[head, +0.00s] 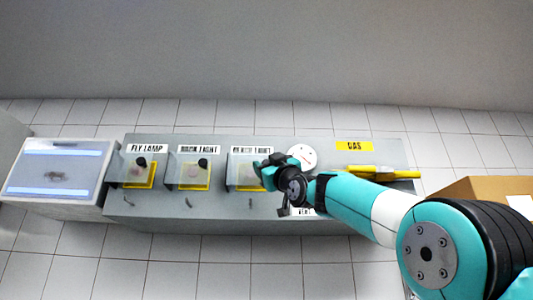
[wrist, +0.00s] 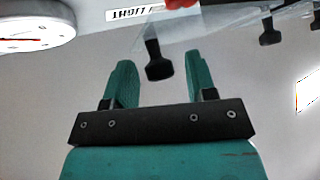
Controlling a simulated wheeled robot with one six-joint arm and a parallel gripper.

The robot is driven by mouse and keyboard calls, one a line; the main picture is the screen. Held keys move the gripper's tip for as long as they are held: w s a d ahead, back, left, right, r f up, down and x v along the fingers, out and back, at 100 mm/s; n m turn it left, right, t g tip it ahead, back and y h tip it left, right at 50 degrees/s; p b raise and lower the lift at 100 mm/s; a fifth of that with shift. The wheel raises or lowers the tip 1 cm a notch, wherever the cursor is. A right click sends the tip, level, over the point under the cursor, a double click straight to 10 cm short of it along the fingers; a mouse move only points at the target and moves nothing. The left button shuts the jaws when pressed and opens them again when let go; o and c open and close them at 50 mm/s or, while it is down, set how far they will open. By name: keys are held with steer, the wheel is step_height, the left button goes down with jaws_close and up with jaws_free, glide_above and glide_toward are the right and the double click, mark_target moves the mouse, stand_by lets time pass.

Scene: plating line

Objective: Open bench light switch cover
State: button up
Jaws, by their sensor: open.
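The bench light switch (head: 246,176) has a yellow plate and a clear cover (head: 244,162), below its label (head: 251,150) in the head view. My gripper (head: 266,168) is at the right side of this cover and hides part of it. In the wrist view my gripper (wrist: 159,62) is open, with its two teal fingers apart. A black knob (wrist: 158,66) on a short stem appears between the fingers, by the edge of a clear pane (wrist: 185,28). I cannot tell whether the fingers touch it.
Fly lamp (head: 139,175) and rack light (head: 194,177) switches with clear covers stand to the left. A round gauge (head: 302,156) is close right of my gripper, then a yellow gas handle (head: 370,172). A lit box (head: 57,172) is far left, a cardboard box (head: 480,190) right.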

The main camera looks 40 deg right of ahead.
steer(key=shift+w+r, duration=0.2)
steer(key=shift+w, duration=0.1)
steer(key=shift+c, duration=0.2)
steer(key=shift+d, duration=0.1)
steer(key=c, duration=0.7)
jaws_close()
steer(key=shift+s, duration=0.1)
